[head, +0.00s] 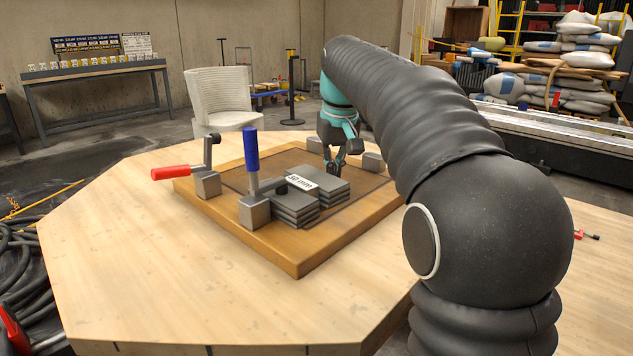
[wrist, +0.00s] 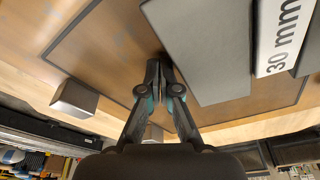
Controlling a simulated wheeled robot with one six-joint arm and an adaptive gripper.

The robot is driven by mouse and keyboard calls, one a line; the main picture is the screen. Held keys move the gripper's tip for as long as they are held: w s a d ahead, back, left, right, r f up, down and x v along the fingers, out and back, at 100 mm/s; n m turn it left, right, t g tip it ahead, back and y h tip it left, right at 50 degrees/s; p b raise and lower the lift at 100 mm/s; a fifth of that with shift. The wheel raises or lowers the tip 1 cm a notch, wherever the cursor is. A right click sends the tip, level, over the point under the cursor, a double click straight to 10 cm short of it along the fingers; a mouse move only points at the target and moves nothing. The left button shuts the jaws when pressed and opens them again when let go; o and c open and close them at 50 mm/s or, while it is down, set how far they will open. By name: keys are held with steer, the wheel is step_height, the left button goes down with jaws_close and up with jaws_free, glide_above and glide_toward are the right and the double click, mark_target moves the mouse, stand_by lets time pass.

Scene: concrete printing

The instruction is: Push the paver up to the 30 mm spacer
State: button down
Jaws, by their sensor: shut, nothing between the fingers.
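The grey paver (wrist: 205,50) lies flat on the wooden board (head: 297,262). In the head view it appears as the far right grey block (head: 322,182). The white 30 mm spacer (wrist: 280,35), with black lettering, stands beside it; its label (head: 300,183) also shows in the head view. A second grey piece (wrist: 310,50) lies beyond the spacer.
A red-handled clamp (head: 172,173) and a blue-handled clamp (head: 251,155) stand on the board's left side. Small metal blocks stand at the far side (head: 314,145) and near my gripper (head: 373,162). The light tabletop (head: 130,255) around the board is clear.

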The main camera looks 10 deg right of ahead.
steer(key=shift+s+a, duration=0.2)
steer(key=shift+a, duration=0.05)
stand_by(0.8)
steer(key=shift+w+d+p, duration=0.55)
steer(key=shift+d+p, duration=0.05)
steer(key=shift+d, duration=0.2)
step_height(320, 180, up, 3)
steer(key=p, duration=0.3)
steer(key=shift+r+p, duration=0.35)
steer(key=shift+r, duration=2.15)
